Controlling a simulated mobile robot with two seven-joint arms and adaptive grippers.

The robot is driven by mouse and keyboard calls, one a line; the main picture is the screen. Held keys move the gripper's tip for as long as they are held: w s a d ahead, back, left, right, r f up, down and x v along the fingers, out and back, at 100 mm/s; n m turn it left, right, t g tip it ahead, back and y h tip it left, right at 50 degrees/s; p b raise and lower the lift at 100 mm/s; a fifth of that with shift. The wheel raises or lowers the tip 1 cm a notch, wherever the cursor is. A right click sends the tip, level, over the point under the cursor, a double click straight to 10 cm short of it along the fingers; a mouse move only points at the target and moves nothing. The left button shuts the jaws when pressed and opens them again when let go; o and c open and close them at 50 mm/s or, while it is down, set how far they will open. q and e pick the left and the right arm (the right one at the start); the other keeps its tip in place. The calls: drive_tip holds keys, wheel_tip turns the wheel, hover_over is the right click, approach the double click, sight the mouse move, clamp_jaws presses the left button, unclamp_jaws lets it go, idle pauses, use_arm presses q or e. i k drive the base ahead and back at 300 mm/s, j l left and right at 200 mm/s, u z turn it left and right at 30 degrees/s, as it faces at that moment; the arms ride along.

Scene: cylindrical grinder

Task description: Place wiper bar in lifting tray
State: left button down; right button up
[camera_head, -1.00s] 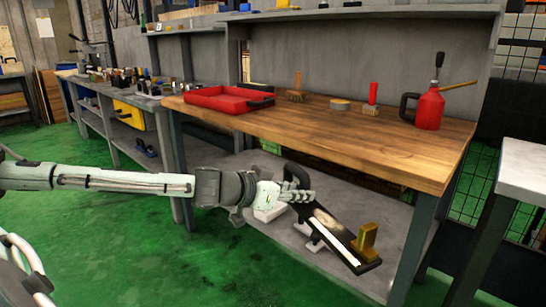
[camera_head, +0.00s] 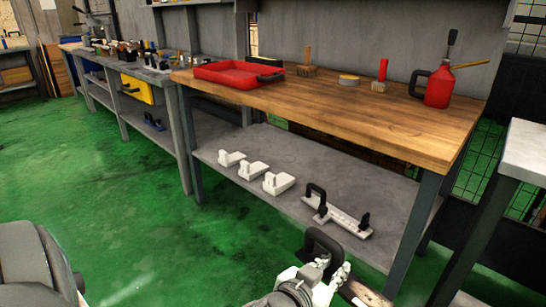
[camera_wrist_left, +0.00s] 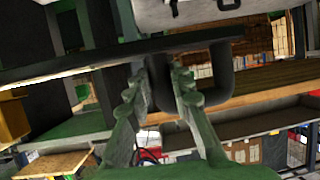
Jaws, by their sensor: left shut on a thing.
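My left gripper (camera_head: 334,272) is at the bottom of the head view, shut on the black loop handle (camera_head: 320,243) of the wiper bar (camera_head: 364,292). Most of the bar is cut off by the bottom edge. In the left wrist view, the fingers (camera_wrist_left: 160,82) close on the handle (camera_wrist_left: 218,80), and the dark bar (camera_wrist_left: 90,58) runs across above them. The red tray (camera_head: 220,83), with a black handle at its right end, lies on the wooden bench top and looks empty. The bar is apart from it, in front of the bench. My right gripper is not in view.
The wooden bench top (camera_head: 350,112) also holds two brushes, a yellowish tin and a red oil can (camera_head: 440,87). On the lower shelf (camera_head: 290,155) stand three white blocks (camera_head: 253,170) and a pale bar with black fittings (camera_head: 345,218). Green floor is clear at left.

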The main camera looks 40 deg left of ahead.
sight(238, 73)
drive_tip(key=j, duration=0.85)
drive_tip(key=i+j, duration=0.15)
drive_tip(key=j, duration=1.5)
drive_tip(key=i, duration=0.05)
